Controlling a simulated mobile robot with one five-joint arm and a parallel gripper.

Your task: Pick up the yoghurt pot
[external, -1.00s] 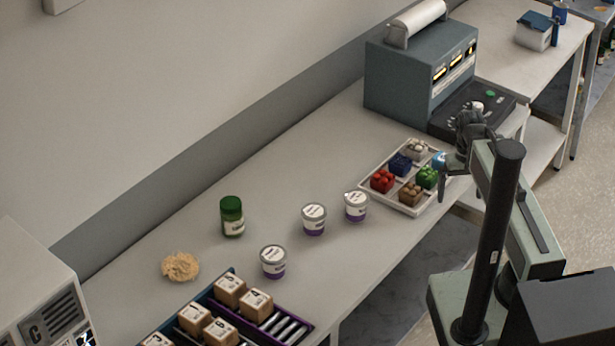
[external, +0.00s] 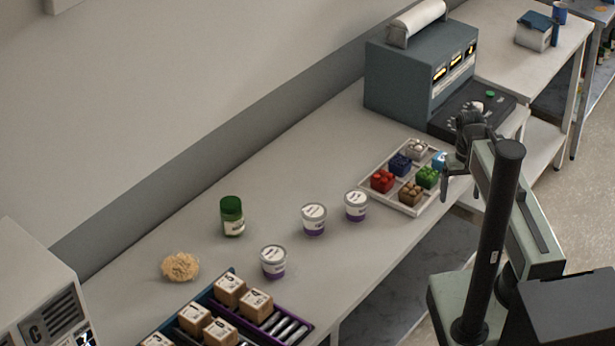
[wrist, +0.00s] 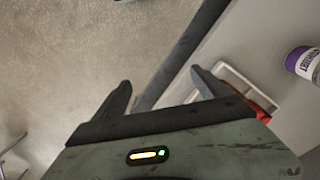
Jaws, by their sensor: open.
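Three white yoghurt pots with purple lower bands stand upright on the bench: one near the tray (external: 356,206), one in the middle (external: 314,219) and one nearer the dark rack (external: 273,262). A pot with a purple band also shows at the right edge of the wrist view (wrist: 303,64). My gripper (external: 460,190) is near the bench's front edge, to the right of the block tray and apart from all the pots. In the wrist view my gripper (wrist: 160,88) is open, with nothing between its fingers.
A white tray (external: 408,208) of coloured blocks lies between my gripper and the pots. A green-capped jar (external: 232,216), a beige heap (external: 180,267) and a dark rack of wooden blocks (external: 305,325) are further left. A grey machine (external: 405,85) stands behind the tray.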

